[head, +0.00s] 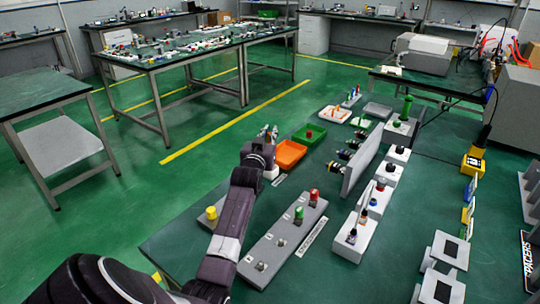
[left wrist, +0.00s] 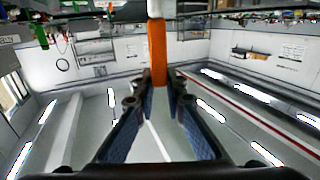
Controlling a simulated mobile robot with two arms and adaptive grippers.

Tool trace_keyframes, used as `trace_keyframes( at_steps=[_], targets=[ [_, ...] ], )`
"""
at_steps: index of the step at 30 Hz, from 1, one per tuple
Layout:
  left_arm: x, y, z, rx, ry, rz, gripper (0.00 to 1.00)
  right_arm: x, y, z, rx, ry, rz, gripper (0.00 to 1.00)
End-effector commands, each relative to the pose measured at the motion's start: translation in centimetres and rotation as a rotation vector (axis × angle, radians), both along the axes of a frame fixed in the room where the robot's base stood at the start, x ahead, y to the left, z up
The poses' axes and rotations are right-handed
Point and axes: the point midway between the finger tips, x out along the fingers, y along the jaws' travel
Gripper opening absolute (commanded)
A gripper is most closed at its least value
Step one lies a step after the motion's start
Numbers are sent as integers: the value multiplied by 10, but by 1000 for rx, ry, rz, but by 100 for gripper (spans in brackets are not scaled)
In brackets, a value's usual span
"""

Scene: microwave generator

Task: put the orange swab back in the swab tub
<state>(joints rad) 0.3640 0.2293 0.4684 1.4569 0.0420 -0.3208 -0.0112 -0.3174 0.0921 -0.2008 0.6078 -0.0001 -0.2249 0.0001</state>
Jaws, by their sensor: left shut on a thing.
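My left gripper (head: 267,134) is raised near the far left edge of the green-topped bench, left of the green and orange trays. In the left wrist view my left gripper (left wrist: 158,88) is shut on the orange swab (left wrist: 157,52). The swab stands in line between the fingertips, with a white part at the top of the picture. In the head view the swab is too small to make out at the fingers. I cannot single out the swab tub for sure. A small white item (head: 271,173) shows beside my left wrist, partly hidden. My right gripper is not in view.
An orange tray (head: 289,156) and a green tray (head: 307,137) lie beside the gripper. A grey upright panel (head: 362,160) with knobs stands to the right. A grey strip (head: 268,252) with coloured caps lies in front. Bare bench lies between strip and panel.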

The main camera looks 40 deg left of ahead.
Motion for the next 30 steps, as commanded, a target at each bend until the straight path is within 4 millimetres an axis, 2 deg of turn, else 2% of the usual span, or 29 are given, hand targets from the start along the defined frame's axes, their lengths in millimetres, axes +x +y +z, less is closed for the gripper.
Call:
trace_keyframes(
  at_steps=[1,3,9,17,24,30],
  targets=[
    [0,0,-14,-1,3,0,0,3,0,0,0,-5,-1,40],
    [0,0,-27,-2,1,0,0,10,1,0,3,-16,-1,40],
    [0,0,-46,-1,0,0,0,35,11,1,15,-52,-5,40],
    [0,0,-83,-1,2,0,0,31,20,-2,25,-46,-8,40],
    [0,0,-88,1,-2,0,0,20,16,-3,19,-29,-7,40],
    [0,0,-91,0,-1,0,0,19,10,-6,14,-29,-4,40]
  ],
)
